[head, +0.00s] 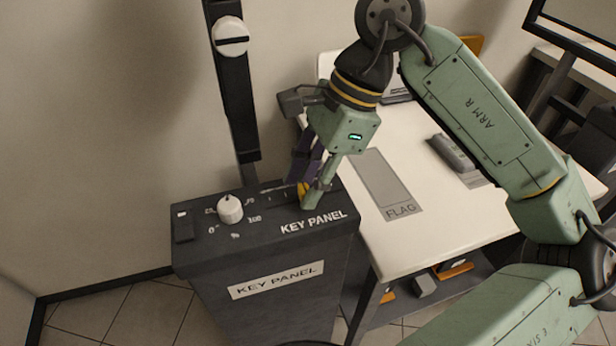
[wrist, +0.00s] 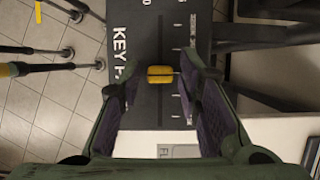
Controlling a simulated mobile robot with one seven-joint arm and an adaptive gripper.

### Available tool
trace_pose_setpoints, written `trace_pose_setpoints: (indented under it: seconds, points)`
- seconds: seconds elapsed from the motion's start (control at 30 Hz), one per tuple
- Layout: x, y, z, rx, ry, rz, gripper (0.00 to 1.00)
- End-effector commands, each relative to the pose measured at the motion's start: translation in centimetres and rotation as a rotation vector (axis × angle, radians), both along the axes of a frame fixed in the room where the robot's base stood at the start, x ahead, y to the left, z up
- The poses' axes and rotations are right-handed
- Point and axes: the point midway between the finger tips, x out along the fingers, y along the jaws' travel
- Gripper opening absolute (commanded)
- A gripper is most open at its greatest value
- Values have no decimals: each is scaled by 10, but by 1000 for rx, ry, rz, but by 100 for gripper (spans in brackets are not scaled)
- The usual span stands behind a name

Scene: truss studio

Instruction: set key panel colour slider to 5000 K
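My gripper (head: 309,193) points down over the right part of the panel top. In the wrist view, its two fingers are apart on either side of the knob, with a gap on each side. In the head view the gripper partly hides the knob (head: 303,188).
A white round dial (head: 230,208) and a dark switch (head: 184,226) are left of the slider. A pale table (head: 400,250) with a grey FLAG plate (head: 384,182) stands to the right. A dark upright post (head: 236,100) rises behind the panel.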

Motion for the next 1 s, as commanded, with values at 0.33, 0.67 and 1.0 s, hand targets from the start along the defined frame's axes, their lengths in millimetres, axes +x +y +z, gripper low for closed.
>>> trace_pose_setpoints:
  seconds: [0.33,0.67,1.0]
  points:
    - [0,0,0,0,0,0,6]
    - [0,0,0,0,1,0,0]
    - [0,1,0,-1,0,1,0]
